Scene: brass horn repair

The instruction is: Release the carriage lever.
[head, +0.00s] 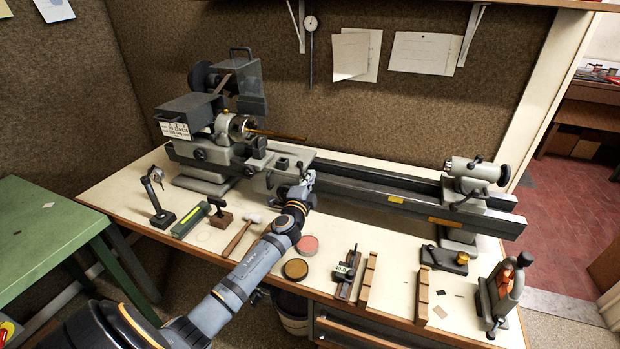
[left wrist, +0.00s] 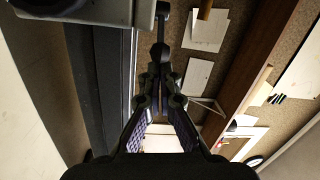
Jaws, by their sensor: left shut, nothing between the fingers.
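The lathe carriage (head: 284,162) sits on the bed near the headstock in the head view. My left gripper (head: 304,180) is at the front right of the carriage, with its arm reaching up from the lower left. In the left wrist view the gripper (left wrist: 160,70) is shut and empty. A dark lever (left wrist: 163,20) stands out beside the pale grey carriage housing (left wrist: 85,12), in line with the fingertips. I cannot tell whether the fingertips touch it. In the head view the gripper hides the lever. My right gripper is not in view.
The lathe bed (head: 370,180) runs right to the tailstock (head: 470,185). On the bench front lie a hammer (head: 240,235), a pink tin (head: 308,245), a brown tin (head: 295,269) and wooden racks (head: 369,280). A green table (head: 45,230) stands at left.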

